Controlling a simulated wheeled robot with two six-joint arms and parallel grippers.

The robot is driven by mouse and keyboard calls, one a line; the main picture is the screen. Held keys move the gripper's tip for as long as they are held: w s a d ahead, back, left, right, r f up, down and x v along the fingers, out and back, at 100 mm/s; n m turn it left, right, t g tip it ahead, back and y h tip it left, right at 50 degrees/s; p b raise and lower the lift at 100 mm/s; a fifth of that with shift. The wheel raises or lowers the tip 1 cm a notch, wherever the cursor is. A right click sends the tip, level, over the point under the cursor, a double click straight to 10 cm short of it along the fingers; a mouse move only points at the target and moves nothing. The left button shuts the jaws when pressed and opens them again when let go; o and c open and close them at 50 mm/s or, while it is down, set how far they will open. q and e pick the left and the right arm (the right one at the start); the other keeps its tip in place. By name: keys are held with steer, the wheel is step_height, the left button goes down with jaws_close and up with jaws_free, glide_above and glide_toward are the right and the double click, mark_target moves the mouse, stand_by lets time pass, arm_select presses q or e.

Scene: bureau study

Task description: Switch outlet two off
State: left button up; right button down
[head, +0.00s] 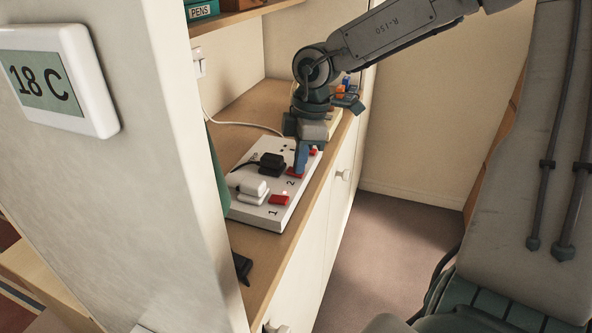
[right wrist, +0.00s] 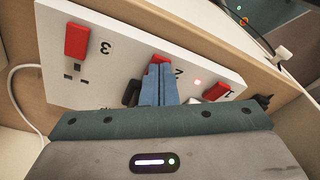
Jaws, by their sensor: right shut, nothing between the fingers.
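A white power strip (head: 262,213) lies on the wooden bureau shelf, with numbered outlets and red rocker switches. Outlet one holds a white plug (head: 253,187) and has a red switch (head: 279,199) beside its number. Outlet two holds a black plug (head: 271,163); its red switch (head: 295,172) is partly hidden by my right gripper. My right gripper (head: 301,160) is shut and empty, its blue fingertips at switch two. In the right wrist view the fingertips (right wrist: 158,80) overlap switch two (right wrist: 159,59); contact looks likely. Outlet three (right wrist: 75,75) is empty. My left gripper is not in view.
A white wall panel with a thermostat (head: 58,80) reading 18 C stands at the left. A dark object (head: 243,268) lies at the near shelf end. Small coloured items (head: 346,90) sit behind my right wrist. The floor at right is clear.

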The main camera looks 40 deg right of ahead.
steer(key=shift+r, duration=0.1)
step_height(320, 180, up, 7)
steer(key=p, duration=0.2)
stand_by(0.5)
stand_by(0.5)
